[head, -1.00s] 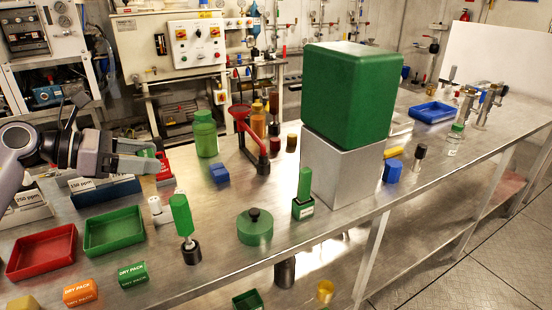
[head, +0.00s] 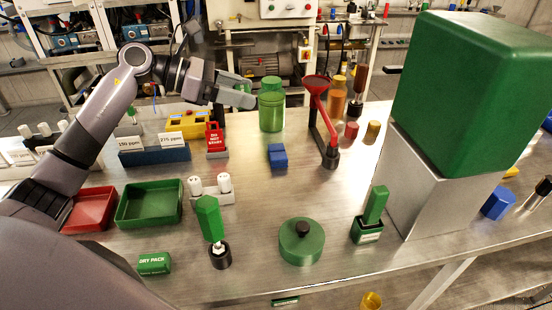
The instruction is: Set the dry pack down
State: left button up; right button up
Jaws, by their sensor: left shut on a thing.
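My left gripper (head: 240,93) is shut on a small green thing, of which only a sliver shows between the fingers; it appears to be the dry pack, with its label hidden. The gripper is above the back of the bench, just left of the green jar (head: 271,112) in the picture. I cannot tell whether it touches the jar. Another green pack (head: 154,263), labelled DRY PACK, lies on the bench (head: 262,202) at the front left. An empty green tray (head: 150,204) and a red tray (head: 90,210) stand behind it. My right gripper is not in view.
A red funnel stand (head: 328,150) and a blue block (head: 277,155) stand right of the gripper. A green knobbed lid (head: 302,246) and a green-handled tool (head: 209,220) occupy the front. A large green box (head: 470,90) on a metal block blocks the right.

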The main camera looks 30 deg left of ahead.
aim_at(247, 174)
pick_arm(q)
notch_tip(247, 174, down, 19)
jog(key=shift+f+p, duration=0.2)
jog(key=shift+p, duration=0.5)
jog(key=shift+f, duration=0.15)
jog(key=o, duration=1.1)
jog(key=shift+c, duration=0.2)
